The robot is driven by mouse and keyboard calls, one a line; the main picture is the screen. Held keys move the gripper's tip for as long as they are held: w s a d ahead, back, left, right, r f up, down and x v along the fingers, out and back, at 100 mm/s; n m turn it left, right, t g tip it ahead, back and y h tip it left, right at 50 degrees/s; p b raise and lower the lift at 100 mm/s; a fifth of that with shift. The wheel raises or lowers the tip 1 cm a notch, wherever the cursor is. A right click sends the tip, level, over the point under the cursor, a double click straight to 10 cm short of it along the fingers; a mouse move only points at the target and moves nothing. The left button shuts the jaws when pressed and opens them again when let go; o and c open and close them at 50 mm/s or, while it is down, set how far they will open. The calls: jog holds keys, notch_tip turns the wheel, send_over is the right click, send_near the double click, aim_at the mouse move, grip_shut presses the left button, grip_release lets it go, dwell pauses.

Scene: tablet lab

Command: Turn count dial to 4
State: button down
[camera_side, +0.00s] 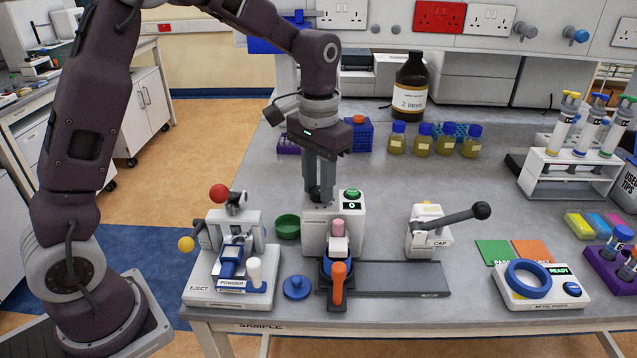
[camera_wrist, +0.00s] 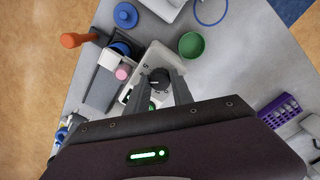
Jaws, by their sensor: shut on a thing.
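The count dial is a small black knob (camera_wrist: 159,77) with a pale pointer mark, on top of the white counter machine (camera_side: 312,236). My gripper (camera_side: 318,194) points straight down over the machine's left part. In the wrist view its two fingers (camera_wrist: 166,80) stand on either side of the knob and are shut on it. In the side view the fingers mostly hide the knob. A small display (camera_side: 352,206) on the machine appears to read 0. The number the pointer faces is too small to tell.
A green button (camera_side: 352,194) is right beside the fingers. A pink cylinder (camera_side: 338,228) and an orange-handled lever (camera_side: 338,284) stand in front. A green bowl (camera_side: 287,226) and the powder press (camera_side: 232,262) are left, the cap press (camera_side: 430,232) right. The bench behind is partly clear.

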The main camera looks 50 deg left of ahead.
aim_at(318, 190)
jog(key=shift+m, duration=0.8)
jog(key=shift+w, duration=0.1)
jog(key=c, duration=1.1)
grip_release()
notch_tip(318, 190, up, 7)
jog(key=shift+r, duration=0.1)
